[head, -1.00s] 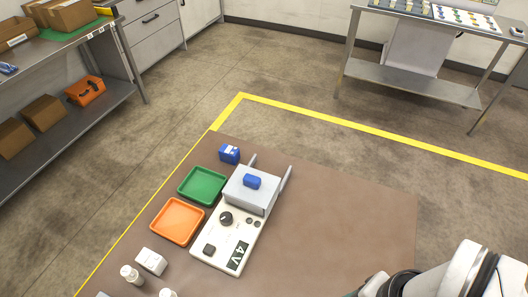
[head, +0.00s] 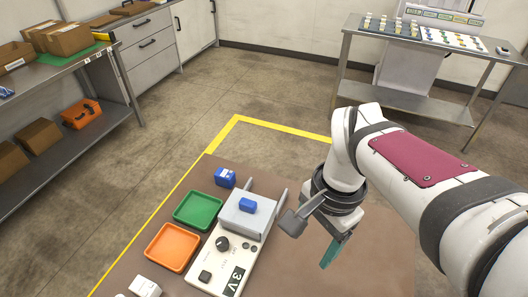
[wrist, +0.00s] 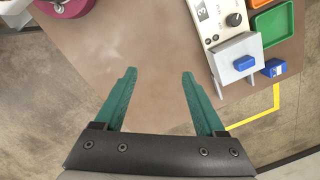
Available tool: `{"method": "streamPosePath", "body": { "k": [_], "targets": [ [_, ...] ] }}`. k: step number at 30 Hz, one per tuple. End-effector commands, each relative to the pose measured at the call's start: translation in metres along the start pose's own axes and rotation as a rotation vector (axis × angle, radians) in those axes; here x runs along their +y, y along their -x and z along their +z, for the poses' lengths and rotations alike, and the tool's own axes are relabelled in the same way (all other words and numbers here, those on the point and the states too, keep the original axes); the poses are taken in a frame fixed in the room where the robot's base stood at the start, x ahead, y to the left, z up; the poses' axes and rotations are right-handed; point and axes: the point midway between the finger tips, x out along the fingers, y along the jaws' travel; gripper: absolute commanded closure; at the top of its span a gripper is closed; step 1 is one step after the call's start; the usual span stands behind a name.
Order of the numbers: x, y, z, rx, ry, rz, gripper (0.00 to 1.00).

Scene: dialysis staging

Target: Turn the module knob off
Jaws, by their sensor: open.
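The module (head: 206,266) is a pale box on the brown table, with a black round knob (head: 222,243) on its top panel. Its dark display (head: 235,281) appears to read "3 V". The knob also shows at the upper right of the wrist view (wrist: 234,19); its pointer direction is too small to tell. My gripper (head: 331,256) is to the right of the module, apart from it. In the wrist view my gripper (wrist: 158,74) has its two teal fingers wide apart, with nothing between them, over bare table.
A grey raised holder (head: 240,222) with a blue block (head: 246,206) stands at the module's far end. Green (head: 178,220) and orange (head: 151,258) trays lie to its left, and a blue box (head: 225,178) behind. The table right of the module is clear.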

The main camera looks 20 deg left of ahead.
Motion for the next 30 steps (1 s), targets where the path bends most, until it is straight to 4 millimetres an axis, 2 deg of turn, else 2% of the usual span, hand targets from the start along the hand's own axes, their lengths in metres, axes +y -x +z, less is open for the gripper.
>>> {"method": "streamPosePath", "body": {
  "k": [1, 3, 6, 9, 14, 17, 24, 30],
  "targets": [
    [-0.048, -0.01, 0.007, 0.009, 0.0, 0.022, 0.28],
    [-0.108, -0.027, 0.026, 0.034, -0.035, 0.035, 0.28],
    [-0.167, -0.053, 0.061, 0.062, -0.074, 0.037, 0.28],
    [-0.193, -0.069, 0.083, 0.076, -0.098, 0.033, 0.28],
    [-0.198, -0.074, 0.087, 0.079, -0.108, 0.031, 0.28],
    [-0.197, -0.089, 0.085, 0.079, -0.109, 0.035, 0.28],
    [-0.193, -0.158, 0.08, 0.078, -0.109, 0.036, 0.28],
    [-0.192, -0.203, 0.076, 0.079, -0.109, 0.034, 0.28]
  ]
}}
